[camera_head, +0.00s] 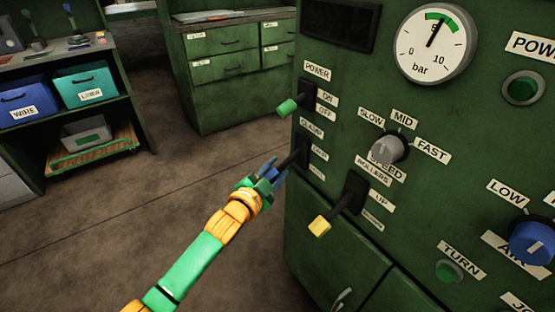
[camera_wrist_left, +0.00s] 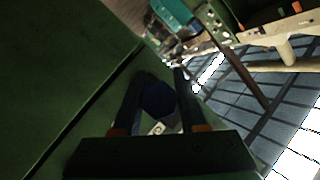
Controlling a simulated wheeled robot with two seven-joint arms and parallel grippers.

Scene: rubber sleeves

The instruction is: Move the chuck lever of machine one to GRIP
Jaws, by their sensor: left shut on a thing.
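The green machine panel (camera_head: 420,190) fills the right of the head view. On its left edge a black lever (camera_head: 292,160) sticks out from a slot beside small tilted labels, too small to read surely. My left gripper (camera_head: 271,173) is at the outer end of this lever, shut on its dark blue knob. In the left wrist view the knob (camera_wrist_left: 158,99) sits between the two fingers (camera_wrist_left: 155,105). The fingers partly hide the knob in the head view. My right gripper is not in view.
Just above is the POWER lever with a green knob (camera_head: 287,108). Below right is a lever with a yellow knob (camera_head: 319,226). A grey SPEED dial (camera_head: 388,149) and a pressure gauge (camera_head: 434,43) are further right. Open floor (camera_head: 130,200) lies left.

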